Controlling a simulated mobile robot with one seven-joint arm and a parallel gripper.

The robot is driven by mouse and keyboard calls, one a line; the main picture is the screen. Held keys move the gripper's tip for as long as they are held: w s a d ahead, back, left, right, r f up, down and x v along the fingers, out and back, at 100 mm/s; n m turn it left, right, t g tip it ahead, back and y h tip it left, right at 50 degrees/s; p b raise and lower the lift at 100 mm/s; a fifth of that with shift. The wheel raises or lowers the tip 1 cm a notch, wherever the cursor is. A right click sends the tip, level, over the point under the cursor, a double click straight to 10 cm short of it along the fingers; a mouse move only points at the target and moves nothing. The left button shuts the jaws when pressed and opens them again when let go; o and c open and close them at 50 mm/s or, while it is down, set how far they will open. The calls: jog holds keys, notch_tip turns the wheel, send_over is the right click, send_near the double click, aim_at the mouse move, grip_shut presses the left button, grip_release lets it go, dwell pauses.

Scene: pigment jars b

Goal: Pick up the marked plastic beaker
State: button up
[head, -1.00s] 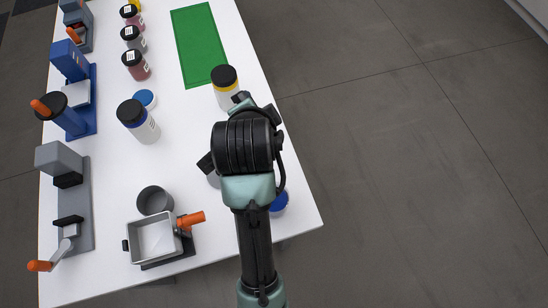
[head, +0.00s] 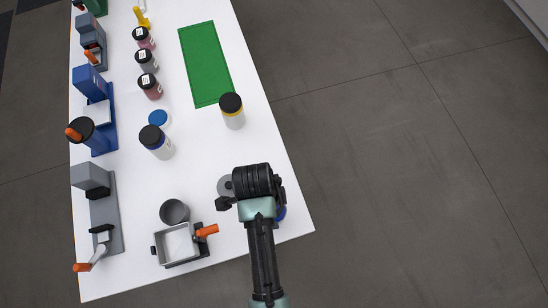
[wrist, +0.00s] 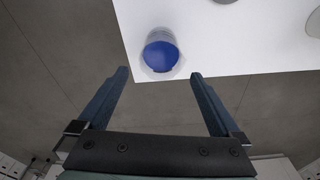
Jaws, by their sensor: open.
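A clear beaker (wrist: 146,64) with blue inside stands upright at the table's corner in the wrist view. I cannot make out any marks on it. In the head view only a blue part of it (head: 281,214) shows beside my wrist, which hides the rest. My gripper (wrist: 159,75) is open and empty. Its two fingers point toward the beaker, with their tips apart on either side of its near edge in the picture. I cannot tell the height gap between them. In the head view my fingers are hidden under my wrist.
A grey round thing (head: 225,187) lies just left of my wrist, partly hidden. A dark grey cup (head: 174,212) and a square pan with an orange handle (head: 178,245) stand further left. A black-lidded jar (head: 232,112) stands beyond, by the green mat (head: 207,62). The table's right edge is close.

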jog(key=shift+w+d+f+p, duration=0.1)
jog(key=shift+d+f+p, duration=0.1)
jog(key=shift+f, duration=1.5)
jog(key=shift+d+f+p, duration=0.1)
jog(key=shift+f+p, duration=0.05)
jog(key=shift+f, duration=1.5)
jog(key=c, duration=1.4)
